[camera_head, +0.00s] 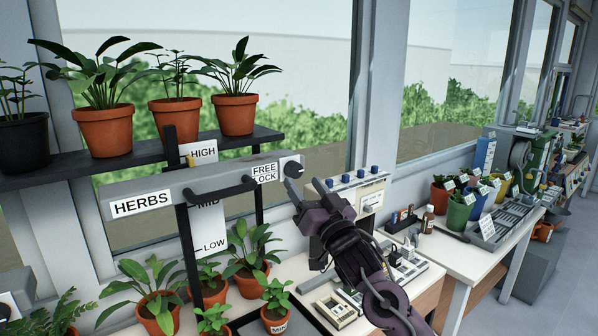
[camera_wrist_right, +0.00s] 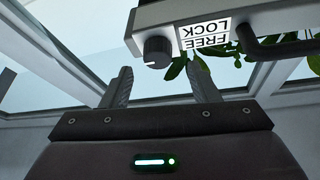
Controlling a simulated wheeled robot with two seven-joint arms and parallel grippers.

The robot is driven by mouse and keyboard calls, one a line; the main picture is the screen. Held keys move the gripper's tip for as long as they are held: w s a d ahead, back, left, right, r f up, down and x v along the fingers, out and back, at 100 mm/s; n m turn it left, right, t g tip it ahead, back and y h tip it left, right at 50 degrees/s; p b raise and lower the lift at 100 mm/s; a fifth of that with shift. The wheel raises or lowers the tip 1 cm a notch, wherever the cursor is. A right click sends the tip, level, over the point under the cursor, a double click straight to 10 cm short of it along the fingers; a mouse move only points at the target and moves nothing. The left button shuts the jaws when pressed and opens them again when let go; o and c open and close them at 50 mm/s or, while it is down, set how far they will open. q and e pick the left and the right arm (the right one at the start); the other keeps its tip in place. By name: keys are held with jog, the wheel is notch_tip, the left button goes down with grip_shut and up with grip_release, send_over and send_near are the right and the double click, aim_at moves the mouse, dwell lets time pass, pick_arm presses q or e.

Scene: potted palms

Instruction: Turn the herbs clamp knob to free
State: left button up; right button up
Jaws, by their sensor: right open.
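The herbs clamp is a grey bar (camera_head: 222,181) with a HERBS label, a black handle and a FREE/LOCK label (camera_head: 264,172). Its dark round knob (camera_head: 293,169) sits at the bar's right end, beside that label. The knob also shows in the right wrist view (camera_wrist_right: 157,52), just beyond the fingertips. My right gripper (camera_head: 309,192) is open and empty, just below and right of the knob, apart from it. In the right wrist view its two fingers (camera_wrist_right: 160,85) are spread, with the knob between their lines. My left gripper is not in view.
A dark shelf (camera_head: 60,160) with several potted plants stands above and behind the bar. More potted plants (camera_head: 155,295) stand below it. A white box with blue knobs (camera_head: 362,190) is close behind my right gripper. A bench (camera_head: 450,245) with tools and coloured pots extends right.

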aim_at(296, 175)
jog(key=x, duration=0.3)
jog(key=shift+w+f+p, duration=0.1)
jog(key=shift+p, duration=0.25)
jog(key=shift+w+a, duration=0.25)
jog(key=shift+w, duration=0.2)
jog(key=c, duration=1)
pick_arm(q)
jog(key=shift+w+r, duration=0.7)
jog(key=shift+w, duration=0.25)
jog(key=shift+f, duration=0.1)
